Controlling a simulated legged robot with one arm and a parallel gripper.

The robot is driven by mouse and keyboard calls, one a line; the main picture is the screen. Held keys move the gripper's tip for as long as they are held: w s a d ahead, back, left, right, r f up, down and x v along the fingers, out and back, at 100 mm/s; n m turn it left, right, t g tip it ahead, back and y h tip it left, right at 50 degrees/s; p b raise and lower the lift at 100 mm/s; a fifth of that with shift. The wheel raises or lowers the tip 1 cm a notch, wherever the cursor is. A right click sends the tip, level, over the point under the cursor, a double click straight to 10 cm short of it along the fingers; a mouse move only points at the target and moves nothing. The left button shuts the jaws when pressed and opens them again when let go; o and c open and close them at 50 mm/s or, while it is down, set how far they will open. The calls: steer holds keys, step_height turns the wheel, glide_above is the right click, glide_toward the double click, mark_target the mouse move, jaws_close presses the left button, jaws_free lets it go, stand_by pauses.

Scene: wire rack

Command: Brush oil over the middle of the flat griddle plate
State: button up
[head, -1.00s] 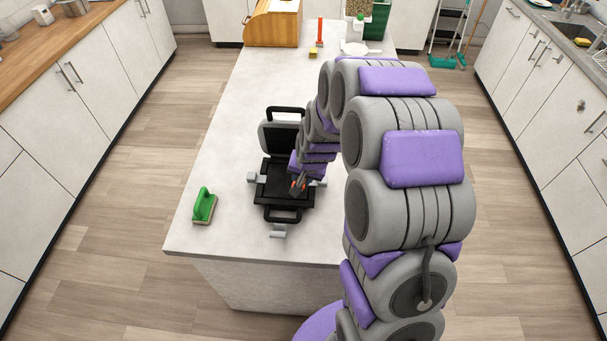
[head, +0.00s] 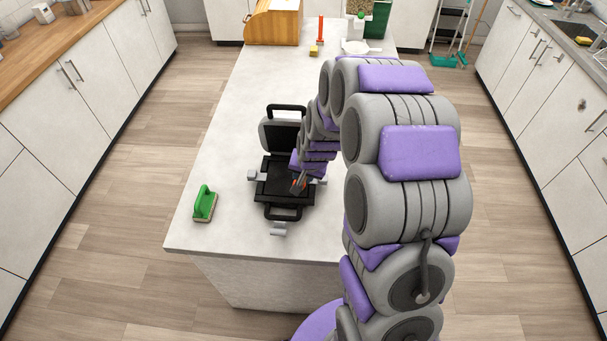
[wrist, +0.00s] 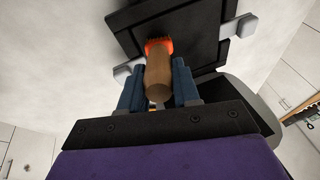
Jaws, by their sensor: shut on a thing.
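The griddle (head: 282,187) stands open on the white counter, its dark flat plate facing up and its lid tilted back. It also shows in the wrist view (wrist: 180,18). My gripper (head: 299,184) is over the right part of the plate. In the wrist view my gripper (wrist: 159,88) is shut on the wooden handle of a brush (wrist: 158,72). The brush's orange-red head points at the dark plate. I cannot tell whether the bristles touch it. No oil can be made out on the plate.
A green-handled scrubber (head: 204,204) lies left of the griddle. At the counter's far end are a wooden bread box (head: 272,22), a red-handled tool (head: 320,30), a yellow sponge (head: 314,50) and a white pan (head: 356,47).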

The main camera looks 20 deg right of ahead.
steer(key=shift+w+d+r+p, duration=0.1)
steer(key=shift+w+d, duration=0.15)
steer(key=shift+w, duration=0.7)
steer(key=shift+w+d+f+p, duration=0.15)
steer(key=shift+w+d, duration=0.15)
steer(key=shift+w, duration=0.65)
steer(key=shift+w+d+r+p, duration=0.15)
steer(key=shift+w+d, duration=0.1)
steer(key=shift+w, duration=0.7)
steer(key=shift+w+d, duration=0.15)
steer(key=shift+w, duration=0.4)
steer(key=shift+w+d, duration=0.15)
steer(key=shift+w, duration=0.4)
steer(key=shift+s+a, duration=0.1)
steer(key=shift+s, duration=0.15)
steer(key=shift+s+a, duration=0.25)
steer(key=shift+s, duration=0.4)
steer(key=shift+s+a, duration=0.25)
steer(key=shift+s, duration=0.35)
steer(key=shift+s+a, duration=0.3)
steer(key=shift+s, duration=0.4)
steer(key=shift+s+a, duration=0.25)
steer(key=shift+s, duration=0.45)
steer(key=shift+s+a, duration=0.1)
